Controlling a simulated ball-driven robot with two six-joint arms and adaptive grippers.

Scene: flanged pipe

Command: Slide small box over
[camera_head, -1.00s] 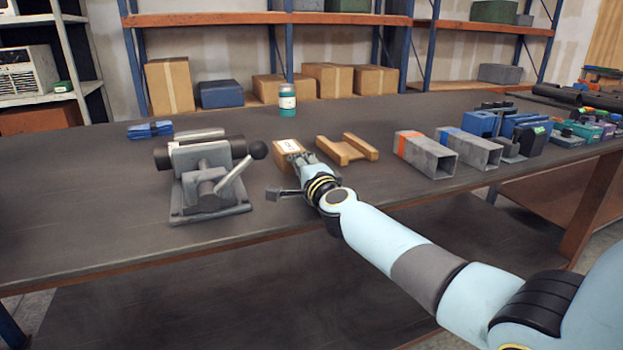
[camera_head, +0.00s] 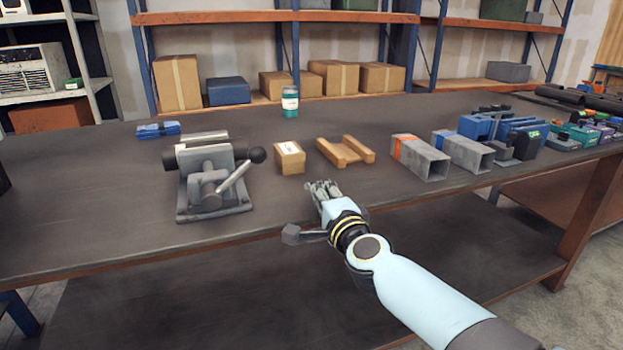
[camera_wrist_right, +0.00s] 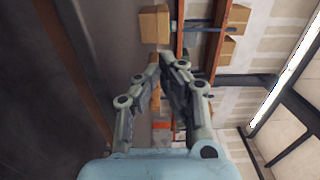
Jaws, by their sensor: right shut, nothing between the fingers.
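The small box (camera_head: 289,160) is a tan carton with a white label on top. It sits on the dark workbench between the grey vise and a wooden cradle, apart from both. My right gripper (camera_head: 322,186) is at the bench's front edge, nearer to me than the box and slightly right of it. Its fingers are closed with nothing between them, and a clear gap separates them from the box. The fingers also show in the right wrist view (camera_wrist_right: 172,62), pointing across the bench. My left gripper is not in view.
The grey vise (camera_head: 208,180) stands left of the box. The wooden cradle (camera_head: 345,151) lies right of it. Square metal tubes (camera_head: 420,157) are farther right. A teal-green jar (camera_head: 290,102) stands behind. Bare bench lies in front of the box.

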